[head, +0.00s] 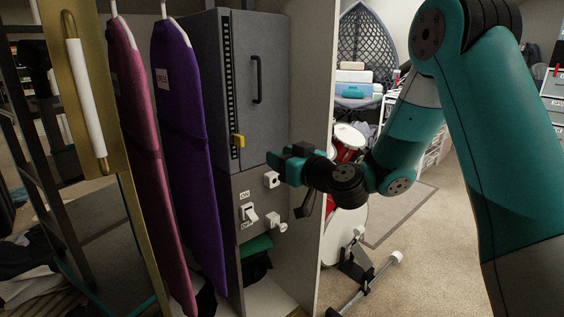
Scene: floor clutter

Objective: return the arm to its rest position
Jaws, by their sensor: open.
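My arm (412,125), teal with dark joints, comes down from the upper right and bends toward the left. My gripper (282,165) is at the middle of the view, in front of the lower part of a grey cabinet (245,75). It is open, and no object shows between its fingers. It overlaps the cabinet front in the picture, and I cannot tell whether it touches it.
Below the cabinet door is a panel with an ON/OFF switch (249,215) and white knobs (271,179). A yellow latch (238,141) is on the door's edge. Purple (190,140) and pink (140,130) garment bags hang left. A pale side panel (322,110) stands right; carpet (430,250) lies beyond.

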